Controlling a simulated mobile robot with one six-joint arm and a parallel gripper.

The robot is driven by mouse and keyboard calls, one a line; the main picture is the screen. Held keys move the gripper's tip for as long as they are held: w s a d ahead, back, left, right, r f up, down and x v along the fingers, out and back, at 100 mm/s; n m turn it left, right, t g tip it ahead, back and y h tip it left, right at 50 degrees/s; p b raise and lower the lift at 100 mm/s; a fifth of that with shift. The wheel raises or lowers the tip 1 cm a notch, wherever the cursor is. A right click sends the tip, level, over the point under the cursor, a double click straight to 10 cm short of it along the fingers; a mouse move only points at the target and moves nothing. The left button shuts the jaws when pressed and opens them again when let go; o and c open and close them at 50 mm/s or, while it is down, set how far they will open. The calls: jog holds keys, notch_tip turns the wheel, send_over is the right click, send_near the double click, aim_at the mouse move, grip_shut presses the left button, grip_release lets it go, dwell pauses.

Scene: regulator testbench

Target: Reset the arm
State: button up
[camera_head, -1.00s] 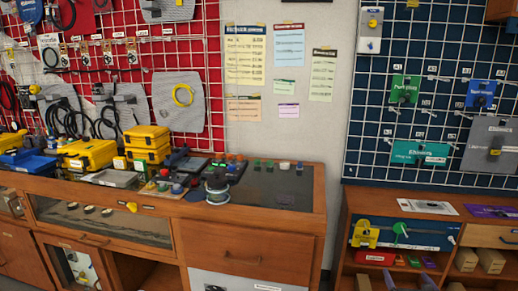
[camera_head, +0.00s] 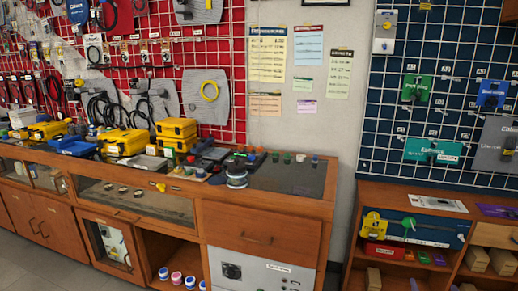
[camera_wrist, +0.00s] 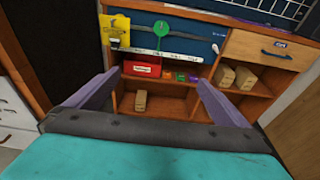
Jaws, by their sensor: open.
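My gripper (camera_wrist: 150,95) shows in the wrist view, with its two purple-grey fingers spread wide apart. It is open, and nothing is between the fingers. It faces a wooden cabinet with open shelves (camera_wrist: 262,100), which stands beyond the fingertips. The teal part of my wrist fills the bottom of that view. In the head view my gripper and arm do not show.
A wooden workbench (camera_head: 262,212) with yellow cases (camera_head: 176,130) and a cable spool (camera_head: 236,178) stands at left. The shelf cabinet (camera_head: 360,203) at right carries a blue panel with a yellow lock (camera_head: 374,224). Grey floor (camera_head: 50,268) shows at lower left.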

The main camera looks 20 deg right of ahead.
jog(key=w+a+f+n+t+y+p, duration=0.1)
jog(key=w+a+f+n+y, duration=0.2)
jog(key=w+a, duration=0.75)
jog(key=w+a+f+n+y+p, duration=0.1)
jog(key=w+a+f+n+y, duration=0.2)
jog(key=w+a, duration=0.75)
jog(key=w+a+f+n+g+y+p, duration=0.15)
jog(key=a+f+n+y, duration=0.3)
jog(key=a, duration=1.05)
jog(key=a+f+n+g+y+p, duration=0.15)
jog(key=a+f+n+y, duration=0.35)
jog(key=a, duration=1)
jog(key=s+a+f+n+g, duration=0.55)
jog(key=s+a, duration=0.25)
jog(key=a, duration=0.2)
jog(key=s+a+f+n+g, duration=0.4)
jog(key=s+a+f+n, duration=0.15)
jog(key=s+a, duration=0.3)
jog(key=s+f+n+g+h+p, duration=0.1)
jog(key=s+f+n+g+h, duration=0.25)
jog(key=s+n, duration=0.5)
jog(key=s+d+n+g+h, duration=0.2)
jog(key=s+d+n+g, duration=0.1)
jog(key=s+d+n, duration=0.4)
jog(key=shift+s+d+r+n+h, duration=0.25)
jog(key=shift+d+r+n+h, duration=0.15)
jog(key=shift+d+n, duration=0.15)
